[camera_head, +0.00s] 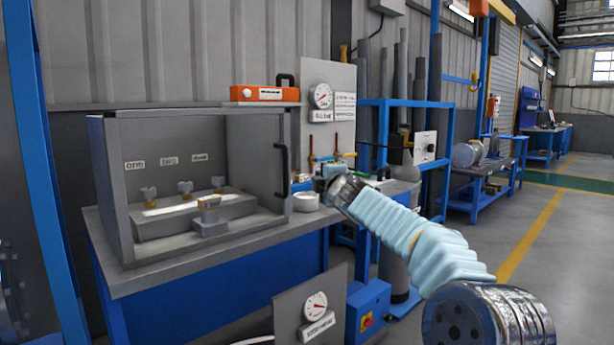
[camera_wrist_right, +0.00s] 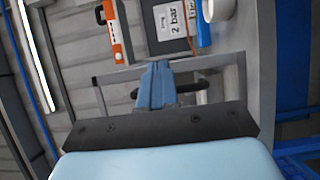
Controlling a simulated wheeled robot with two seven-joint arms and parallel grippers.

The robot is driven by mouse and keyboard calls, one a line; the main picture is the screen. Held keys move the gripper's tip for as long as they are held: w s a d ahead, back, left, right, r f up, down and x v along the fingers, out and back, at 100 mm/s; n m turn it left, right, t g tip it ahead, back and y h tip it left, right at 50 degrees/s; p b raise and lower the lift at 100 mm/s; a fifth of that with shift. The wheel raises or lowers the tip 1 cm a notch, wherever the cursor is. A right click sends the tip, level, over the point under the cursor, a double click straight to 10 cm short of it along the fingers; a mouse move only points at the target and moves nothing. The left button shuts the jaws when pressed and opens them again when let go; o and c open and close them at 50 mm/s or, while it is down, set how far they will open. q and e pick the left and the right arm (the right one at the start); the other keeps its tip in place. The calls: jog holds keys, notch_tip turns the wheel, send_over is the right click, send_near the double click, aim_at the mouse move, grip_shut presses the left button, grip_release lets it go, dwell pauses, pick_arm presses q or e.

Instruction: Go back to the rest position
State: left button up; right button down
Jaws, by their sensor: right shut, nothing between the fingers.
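My right arm, in a pale blue sleeve, comes in from the lower right in the head view. Its gripper (camera_head: 325,180) is near the right side of the grey cabinet, in front of the gauge panel. In the right wrist view the blue fingers (camera_wrist_right: 157,86) are together with nothing between them. A dark handle shows just behind the fingertips there; I cannot tell how far off it is. My left gripper is not in view.
The grey cabinet (camera_head: 118,215) with a black handle (camera_head: 282,160) stands on a blue workbench (camera_head: 200,302). Small valves are inside. An orange case (camera_head: 262,94) is at the back. A white cup (camera_head: 305,201) is near my gripper. Open floor (camera_head: 550,260) lies at right.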

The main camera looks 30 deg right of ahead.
jog(key=s+d+p, duration=0.1)
jog(key=s+d, duration=0.2)
jog(key=shift+s+d, duration=0.25)
jog(key=shift+d, duration=0.1)
